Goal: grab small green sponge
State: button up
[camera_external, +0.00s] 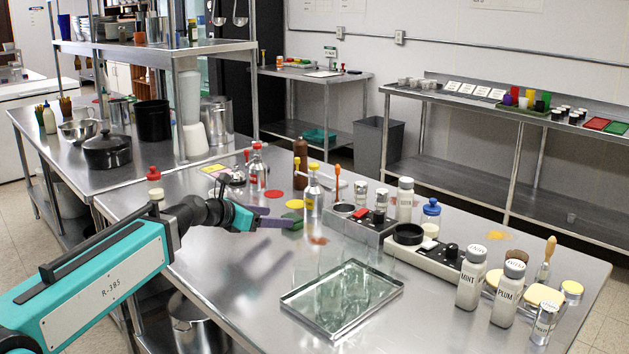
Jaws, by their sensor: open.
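A small green sponge (292,217) lies on the steel table, left of a clear bottle with a yellow cap (313,192). My gripper (284,220) reaches in from the left, low over the table, with its purple fingers pointing right at the sponge. The jaws are open. The fingertips overlap the sponge's near side in this view and hide part of it. I cannot tell whether they touch it.
A clear bottle with a red cap (257,168) and a brown bottle (300,160) stand behind. A steel holder (346,228) with jars is to the right. The table's front left is clear.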

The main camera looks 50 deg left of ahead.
aim_at(292, 217)
jog(key=shift+w+f+b, duration=0.1)
jog(key=shift+f+b, duration=0.1)
jog(key=shift+b, duration=0.1)
jog(key=shift+w, duration=0.3)
jog(key=shift+x, duration=1.1)
jog(key=shift+p+x, duration=0.65)
jog(key=shift+x, duration=1.95)
jog(key=shift+a, duration=0.1)
jog(key=c, duration=1.1)
